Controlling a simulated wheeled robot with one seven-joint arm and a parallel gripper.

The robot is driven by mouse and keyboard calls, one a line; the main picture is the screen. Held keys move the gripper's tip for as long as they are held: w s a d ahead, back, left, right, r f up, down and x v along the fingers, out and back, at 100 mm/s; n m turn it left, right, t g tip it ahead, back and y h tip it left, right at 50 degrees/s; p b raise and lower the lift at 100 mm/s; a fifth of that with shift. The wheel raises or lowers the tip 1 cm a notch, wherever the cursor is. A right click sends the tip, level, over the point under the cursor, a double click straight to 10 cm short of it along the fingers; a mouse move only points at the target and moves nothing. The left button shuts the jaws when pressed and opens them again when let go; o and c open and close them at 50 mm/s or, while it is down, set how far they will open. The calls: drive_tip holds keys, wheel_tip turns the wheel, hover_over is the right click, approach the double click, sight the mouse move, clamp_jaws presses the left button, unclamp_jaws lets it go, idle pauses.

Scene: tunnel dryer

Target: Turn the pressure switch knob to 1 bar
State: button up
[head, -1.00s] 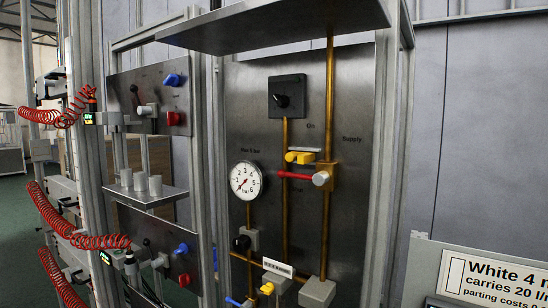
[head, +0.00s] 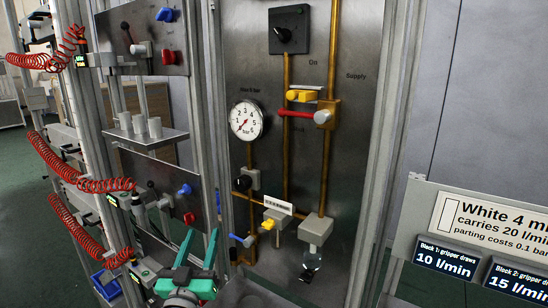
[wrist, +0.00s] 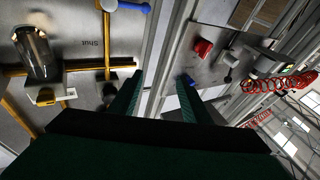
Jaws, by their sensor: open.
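I cannot tell for certain which knob is the pressure switch. A black knob (head: 285,35) sits on a black square plate high on the large steel panel. Another black knob (head: 242,183) on a grey body sits below the white round gauge (head: 246,120), marked in bar. The gauge's needle points to the lower left. My gripper (head: 199,243) is open and empty at the bottom of the head view, in front of the panels and below both black knobs. In the wrist view its green fingers (wrist: 158,92) are apart with nothing between them.
Left panels carry blue knobs (head: 166,14) and red knobs (head: 168,57). A red lever (head: 297,114), yellow parts and brass pipes cross the main panel. Coiled red hoses (head: 75,165) hang at left. A glass bowl (wrist: 37,52) shows in the wrist view. A sign (head: 490,222) stands at right.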

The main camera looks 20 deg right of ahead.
wheel_tip(320, 180, up, 28)
drive_tip(key=d+f+m+g+h, duration=0.1)
drive_tip(key=d+m+g+h, duration=0.25)
drive_tip(key=m+h, duration=0.4)
drive_tip(key=m+g, duration=0.3)
drive_tip(key=m, duration=0.4)
approach(278, 35)
drive_tip(key=w+a+f, duration=0.5)
drive_tip(key=w+f, duration=0.1)
drive_tip(key=s+d+r+m+g, duration=0.2)
drive_tip(key=s+d+r+m, duration=0.1)
drive_tip(key=s+r, duration=0.45)
drive_tip(key=shift+y, duration=0.45)
drive_tip(key=x, duration=1.1)
drive_tip(key=shift+w+a+r, duration=0.1)
drive_tip(key=shift+w+r, duration=0.05)
drive_tip(key=shift+w, duration=0.1)
drive_tip(key=shift+c, duration=0.5)
drive_tip(key=c, duration=0.9)
